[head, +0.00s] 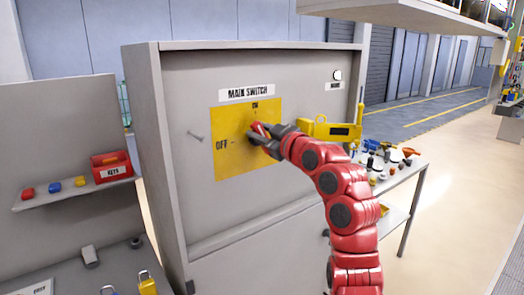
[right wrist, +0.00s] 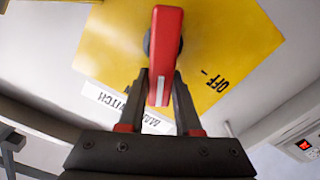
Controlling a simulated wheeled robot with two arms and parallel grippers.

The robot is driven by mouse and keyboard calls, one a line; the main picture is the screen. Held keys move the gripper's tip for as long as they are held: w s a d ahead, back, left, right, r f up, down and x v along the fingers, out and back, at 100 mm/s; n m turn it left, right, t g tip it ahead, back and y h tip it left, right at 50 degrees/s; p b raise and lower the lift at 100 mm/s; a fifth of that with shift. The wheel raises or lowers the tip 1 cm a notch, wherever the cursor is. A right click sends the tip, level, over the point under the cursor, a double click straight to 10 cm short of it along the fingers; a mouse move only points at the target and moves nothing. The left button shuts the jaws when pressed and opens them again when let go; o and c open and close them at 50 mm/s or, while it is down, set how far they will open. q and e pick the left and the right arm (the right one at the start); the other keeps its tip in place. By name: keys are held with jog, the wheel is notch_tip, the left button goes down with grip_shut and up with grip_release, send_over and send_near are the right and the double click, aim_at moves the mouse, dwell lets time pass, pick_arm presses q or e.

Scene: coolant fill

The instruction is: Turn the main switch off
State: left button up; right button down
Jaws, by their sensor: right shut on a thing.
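The main switch is a red handle (right wrist: 165,45) on a yellow plate (head: 230,150) on the grey cabinet front. The plate is marked ON at the top and OFF at the left. The handle (head: 259,128) points mostly up, leaning a little from ON towards the OFF side. My right gripper (head: 258,134) is at the plate, with its fingers (right wrist: 160,100) on both sides of the handle's outer end, shut on it. The gripper hides part of the handle and its hub in the head view. My left gripper is not in view.
A yellow device (head: 332,131) sits right of the plate, close to my right arm. A bench (head: 398,180) with several small items stands at the right. At the left, a shelf (head: 60,198) holds a red keys box (head: 111,167). Open floor lies at the right.

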jog(key=n+b, duration=0.2)
jog(key=f+n+b, duration=0.1)
jog(key=n+b, duration=0.1)
jog(key=a+f+n+b, duration=0.1)
jog(key=n+b, duration=0.1)
jog(key=b, duration=0.1)
jog(key=shift+s+f+n, duration=0.1)
jog(key=shift+s+n, duration=0.2)
jog(key=shift+s, duration=0.1)
jog(key=shift+s+a+f+n+b, duration=0.1)
jog(key=shift+f+n+b, duration=0.1)
jog(key=shift+n+b, duration=0.4)
jog(key=shift+a+f+n+b, duration=0.1)
jog(key=shift+f+n+b, duration=0.05)
jog(key=shift+n+b, duration=0.4)
jog(key=shift+f+n+b, duration=0.15)
jog(key=shift+n+b, duration=0.4)
jog(key=shift+n, duration=0.3)
jog(key=shift+f+n+b, duration=0.15)
jog(key=shift+n+b, duration=0.35)
jog(key=shift+n, duration=0.3)
jog(key=shift+a, duration=0.1)
jog(key=c, duration=0.6)
grip_release()
jog(key=shift+s+r, duration=0.1)
jog(key=b+v, duration=0.1)
jog(key=v, duration=1.6)
jog(key=shift+b, duration=0.35)
